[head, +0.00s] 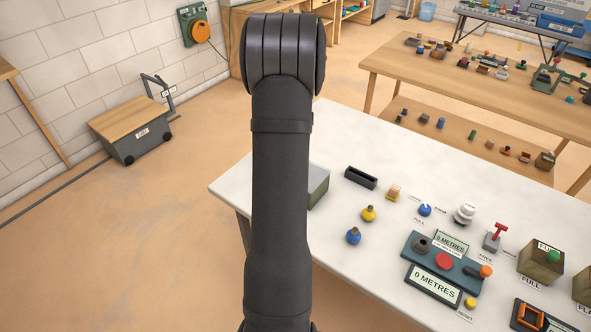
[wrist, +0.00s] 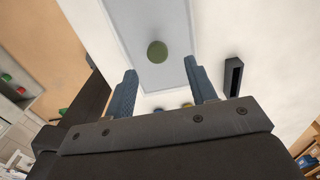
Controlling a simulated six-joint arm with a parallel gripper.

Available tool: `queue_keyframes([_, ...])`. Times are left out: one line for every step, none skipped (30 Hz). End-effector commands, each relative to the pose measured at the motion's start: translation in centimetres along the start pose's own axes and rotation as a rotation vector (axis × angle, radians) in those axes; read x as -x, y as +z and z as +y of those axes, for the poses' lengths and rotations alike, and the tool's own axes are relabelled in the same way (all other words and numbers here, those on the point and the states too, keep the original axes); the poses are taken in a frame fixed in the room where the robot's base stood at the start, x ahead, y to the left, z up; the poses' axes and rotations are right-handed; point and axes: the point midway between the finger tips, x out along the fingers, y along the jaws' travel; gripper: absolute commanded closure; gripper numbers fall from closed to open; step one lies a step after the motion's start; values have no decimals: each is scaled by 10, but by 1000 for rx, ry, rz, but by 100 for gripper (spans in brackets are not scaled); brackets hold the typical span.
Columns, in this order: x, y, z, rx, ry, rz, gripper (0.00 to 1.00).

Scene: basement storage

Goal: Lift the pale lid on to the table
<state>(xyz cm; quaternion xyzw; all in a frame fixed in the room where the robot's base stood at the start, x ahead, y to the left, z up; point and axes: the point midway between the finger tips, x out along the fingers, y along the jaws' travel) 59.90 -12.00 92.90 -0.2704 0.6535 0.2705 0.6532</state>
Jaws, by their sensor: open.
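The pale lid (wrist: 130,30) is a light grey rectangular panel in the wrist view, with a round olive knob (wrist: 157,51) on it. My gripper (wrist: 160,78) is open. Its two blue-grey fingers stand apart, and the knob shows between and just beyond their tips; I cannot tell the gap in depth. In the head view my arm hides the gripper and most of a green-sided box (head: 319,190) with a pale top, on the white table (head: 335,135).
A black open tray (head: 361,177) lies right of the box and also shows in the wrist view (wrist: 233,77). Yellow (head: 369,213) and blue (head: 353,235) knobbed pieces stand nearby. A control panel (head: 410,245) lies further right. The table's far left part is clear.

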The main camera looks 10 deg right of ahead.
Motion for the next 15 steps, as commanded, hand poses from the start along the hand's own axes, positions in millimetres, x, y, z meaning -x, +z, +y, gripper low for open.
queue_keyframes([-5,0,0,0,1,0,49])
queue_keyframes([-7,0,0,0,1,0,49])
queue_keyframes([-9,0,0,0,0,0,49])
queue_keyframes([-10,0,0,0,0,0,49])
queue_keyframes([-12,0,0,0,0,0,49])
queue_keyframes([-15,0,1,1,1,0,49])
queue_keyframes([-18,0,1,1,1,1,49])
queue_keyframes([-23,0,2,1,2,1,49])
queue_keyframes([-29,0,3,1,3,2,49])
queue_keyframes([-34,1,3,1,3,2,49])
queue_keyframes([-39,1,4,1,2,2,49])
queue_keyframes([-45,2,4,1,3,2,49])
queue_keyframes([-49,2,4,0,2,1,49])
queue_keyframes([-53,2,4,0,1,1,49])
queue_keyframes([-56,2,4,0,1,1,49])
